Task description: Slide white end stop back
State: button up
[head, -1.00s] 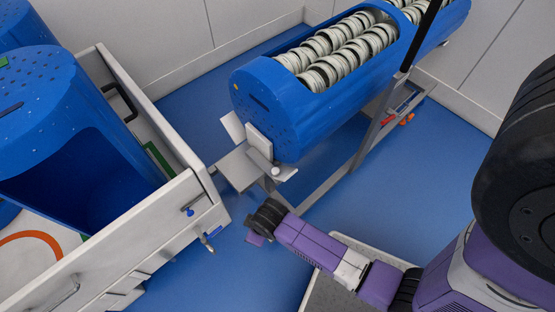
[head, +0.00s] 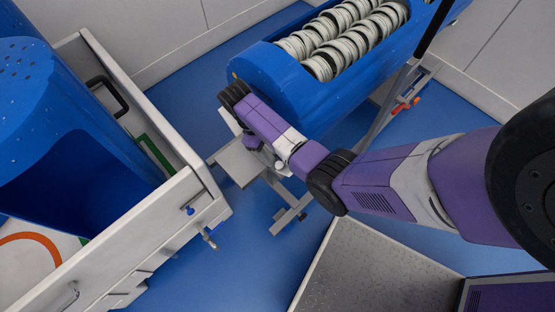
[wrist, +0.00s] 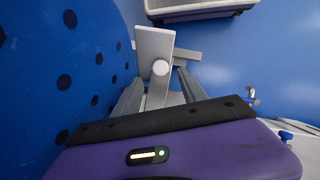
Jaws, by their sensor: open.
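The white end stop (wrist: 154,45) shows in the wrist view as a pale upright plate with a round white knob (wrist: 160,68) on its near side. It stands at the end of the blue perforated drum (wrist: 60,60). My gripper (wrist: 160,78) is open, its two grey fingers pointing at the stop, one on each side of the knob. I cannot tell whether either finger touches it. In the head view my arm hides most of the stop, and my fingers cannot be made out there.
The blue drum (head: 335,97) lies on a grey frame, with rows of white ringed pieces in its open top. A white-walled bin (head: 150,215) holding another blue tub (head: 75,140) stands at left. Blue floor (head: 235,265) is clear between the bin and my base.

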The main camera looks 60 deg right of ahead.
aim_at(279, 164)
jog(key=shift+b+x, duration=0.4)
jog(key=shift+x, duration=2.3)
jog(key=shift+a, duration=0.1)
